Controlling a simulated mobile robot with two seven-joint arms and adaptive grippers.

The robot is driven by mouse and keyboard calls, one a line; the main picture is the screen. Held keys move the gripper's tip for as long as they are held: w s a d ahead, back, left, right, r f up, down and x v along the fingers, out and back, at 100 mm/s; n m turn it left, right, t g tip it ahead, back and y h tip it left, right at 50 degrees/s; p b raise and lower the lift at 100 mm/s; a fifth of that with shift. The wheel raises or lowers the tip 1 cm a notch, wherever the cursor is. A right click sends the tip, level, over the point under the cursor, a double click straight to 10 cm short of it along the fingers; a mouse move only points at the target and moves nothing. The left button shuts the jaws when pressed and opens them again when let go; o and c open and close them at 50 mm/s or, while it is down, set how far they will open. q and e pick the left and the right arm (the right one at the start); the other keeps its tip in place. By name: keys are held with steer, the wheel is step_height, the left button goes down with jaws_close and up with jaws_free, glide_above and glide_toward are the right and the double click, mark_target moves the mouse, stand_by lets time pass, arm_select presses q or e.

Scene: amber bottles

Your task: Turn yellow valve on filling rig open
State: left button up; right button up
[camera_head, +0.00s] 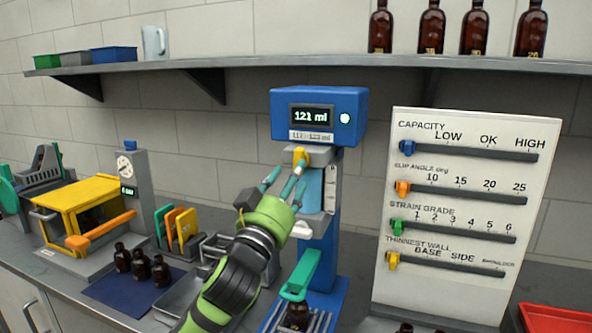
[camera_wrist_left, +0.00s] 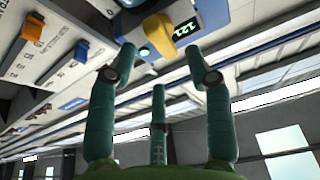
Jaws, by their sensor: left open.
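The filling rig (camera_head: 318,106) is a blue column with a display reading 121 ml. Its yellow valve (camera_head: 300,156) sits under the display head. It also shows in the left wrist view (camera_wrist_left: 159,33), at the top, just beyond the fingertips. My left gripper (camera_head: 284,182) is open, its teal fingers pointing up at the valve from below and left. In the left wrist view the fingers (camera_wrist_left: 162,62) are spread apart with nothing between them, the valve lying ahead of the gap. An amber bottle (camera_head: 298,314) stands at the rig's base below a green part. My right gripper is not in view.
A white slider board (camera_head: 455,215) stands right of the rig. A yellow machine (camera_head: 80,212) and several amber bottles on a blue mat (camera_head: 112,291) are at the left. A shelf (camera_head: 330,63) with bottles and bins runs above. A red tray (camera_head: 556,319) is at lower right.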

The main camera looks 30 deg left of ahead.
arm_select(q)
steer(key=v, duration=0.3)
steer(key=shift+s+d+f, duration=0.1)
steer(key=shift+s, duration=0.25)
